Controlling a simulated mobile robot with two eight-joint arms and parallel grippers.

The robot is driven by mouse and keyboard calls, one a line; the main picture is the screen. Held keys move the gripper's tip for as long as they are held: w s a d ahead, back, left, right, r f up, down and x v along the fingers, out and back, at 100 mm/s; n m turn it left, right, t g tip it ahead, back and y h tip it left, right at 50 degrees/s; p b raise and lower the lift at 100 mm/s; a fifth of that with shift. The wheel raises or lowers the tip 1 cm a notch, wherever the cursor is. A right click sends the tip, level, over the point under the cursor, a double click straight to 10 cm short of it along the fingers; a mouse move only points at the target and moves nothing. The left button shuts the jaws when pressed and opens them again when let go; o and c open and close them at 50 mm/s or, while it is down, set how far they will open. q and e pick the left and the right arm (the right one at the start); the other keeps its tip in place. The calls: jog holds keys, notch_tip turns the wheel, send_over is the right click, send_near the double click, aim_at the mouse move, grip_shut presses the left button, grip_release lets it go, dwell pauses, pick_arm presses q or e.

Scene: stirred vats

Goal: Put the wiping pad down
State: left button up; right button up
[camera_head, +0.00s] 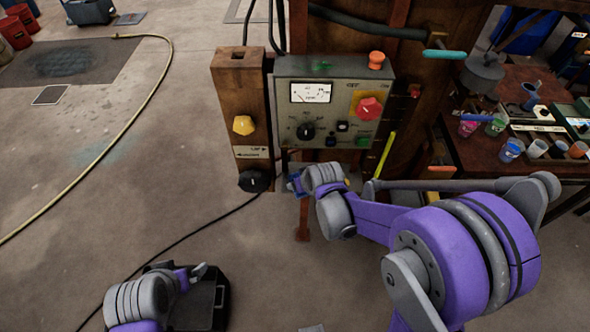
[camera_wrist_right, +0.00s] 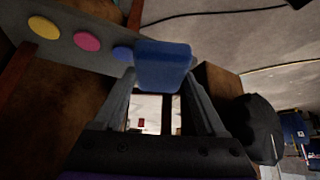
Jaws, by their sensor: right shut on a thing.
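The wiping pad seems to be the blue block (camera_wrist_right: 163,66) at the fingertips of my right gripper (camera_wrist_right: 160,85) in the right wrist view. The right gripper is shut on it. In the head view the right gripper (camera_head: 297,183) is just below the grey control panel (camera_head: 290,70), with a small bit of blue showing at its tip. The pad is held up off the floor. My left gripper (camera_head: 190,275) is low at the bottom left, away from the panel, and its jaw opening is unclear.
A wooden post (camera_head: 228,90) with a yellow knob and a black knob (camera_head: 254,181) stands left of the panel. A bench (camera_head: 500,165) with several cups is at the right. A hose (camera_head: 160,90) and a black cable cross the floor (camera_head: 110,200), mostly open at left.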

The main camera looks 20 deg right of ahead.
aim_at(296, 172)
jog(key=w, duration=0.5)
jog(key=shift+w+a+r+p, duration=0.1)
jog(key=shift+w+a+p, duration=0.15)
jog(key=shift+a+p, duration=0.1)
jog(key=shift+f, duration=0.9)
jog(key=shift+s+r, duration=0.1)
jog(key=shift+s, duration=0.05)
jog(key=shift+f, duration=0.2)
jog(key=o, duration=1.3)
jog(key=shift+c, duration=0.2)
